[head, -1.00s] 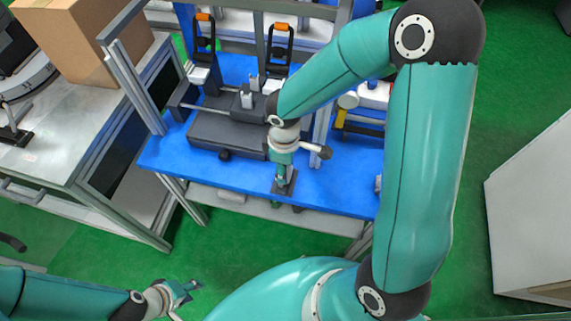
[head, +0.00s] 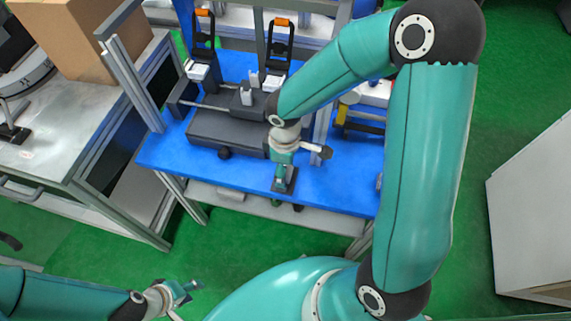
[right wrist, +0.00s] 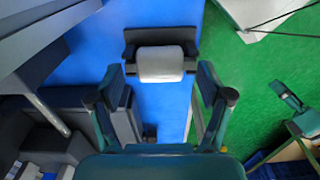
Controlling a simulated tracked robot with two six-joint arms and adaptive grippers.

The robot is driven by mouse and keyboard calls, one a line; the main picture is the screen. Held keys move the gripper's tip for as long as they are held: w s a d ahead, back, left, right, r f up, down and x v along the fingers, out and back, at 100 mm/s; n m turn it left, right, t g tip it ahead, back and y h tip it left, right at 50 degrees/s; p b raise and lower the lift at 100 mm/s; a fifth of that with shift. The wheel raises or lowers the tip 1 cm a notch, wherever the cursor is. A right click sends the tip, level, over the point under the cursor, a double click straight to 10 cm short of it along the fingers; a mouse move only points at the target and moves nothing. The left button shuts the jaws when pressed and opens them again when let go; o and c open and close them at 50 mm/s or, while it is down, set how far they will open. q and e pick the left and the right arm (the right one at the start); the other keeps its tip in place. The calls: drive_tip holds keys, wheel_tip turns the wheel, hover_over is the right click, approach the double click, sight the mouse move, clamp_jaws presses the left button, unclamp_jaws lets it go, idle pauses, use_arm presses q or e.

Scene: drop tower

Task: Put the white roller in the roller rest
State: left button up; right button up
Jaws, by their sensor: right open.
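The white roller (right wrist: 160,64) lies crosswise in a dark bracket, which looks like the roller rest (right wrist: 132,36), on the blue table top in the right wrist view. My right gripper (right wrist: 161,76) is open, with one finger to each side of the roller and a visible gap to it. In the head view, my right gripper (head: 282,176) points down over the dark bracket (head: 288,186) near the table's front edge and hides the roller. My left gripper (head: 187,298) is open and empty over the green floor at the lower left.
A dark machine block (head: 225,132) with rods stands on the blue table (head: 165,155) left of my right gripper. Two black clamps with orange handles (head: 203,12) stand behind it. A metal post (head: 133,72) rises at the left. The table's front strip is mostly clear.

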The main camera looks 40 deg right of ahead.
wheel_tip(320, 180, up, 12)
idle(0.6)
idle(0.4)
